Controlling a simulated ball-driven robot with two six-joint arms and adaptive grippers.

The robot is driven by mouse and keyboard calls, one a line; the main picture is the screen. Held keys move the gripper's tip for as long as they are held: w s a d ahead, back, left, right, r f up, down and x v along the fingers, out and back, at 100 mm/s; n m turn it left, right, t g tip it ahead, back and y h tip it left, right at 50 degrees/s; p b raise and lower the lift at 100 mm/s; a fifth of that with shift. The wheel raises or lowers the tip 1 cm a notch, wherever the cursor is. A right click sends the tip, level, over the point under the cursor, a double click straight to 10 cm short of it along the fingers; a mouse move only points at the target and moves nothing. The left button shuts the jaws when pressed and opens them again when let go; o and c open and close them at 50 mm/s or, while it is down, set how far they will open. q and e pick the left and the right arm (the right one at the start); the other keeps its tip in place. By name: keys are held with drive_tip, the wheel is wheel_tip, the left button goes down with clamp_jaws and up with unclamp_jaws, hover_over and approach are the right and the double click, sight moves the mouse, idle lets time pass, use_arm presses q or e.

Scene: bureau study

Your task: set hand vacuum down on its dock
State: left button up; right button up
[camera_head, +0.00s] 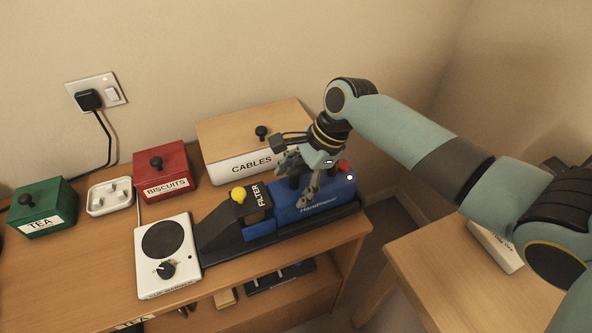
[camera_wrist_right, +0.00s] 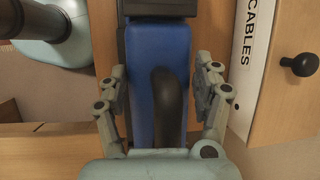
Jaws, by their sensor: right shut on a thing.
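The blue hand vacuum (camera_head: 313,209) has a black handle, a red button and a dark FILTER section (camera_head: 257,202) with a yellow knob. It lies along a long black dock (camera_head: 225,241) on the desk; whether it is fully seated I cannot tell. My right gripper (camera_head: 309,182) is over the vacuum and shut on its handle. In the right wrist view the fingers (camera_wrist_right: 165,95) stand on both sides of the black handle (camera_wrist_right: 167,92), above the blue body (camera_wrist_right: 157,45). My left gripper is not in view.
A white cup warmer (camera_head: 182,278) stands left of the dock. The desk's right edge is close to the dock; another wooden surface (camera_head: 440,262) lies beyond a gap.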

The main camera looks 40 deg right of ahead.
drive_tip(key=shift+w+f, duration=0.1)
idle(0.3)
drive_tip(key=o, duration=1.8)
drive_tip(key=shift+o, duration=0.5)
drive_tip(key=shift+f, duration=0.15)
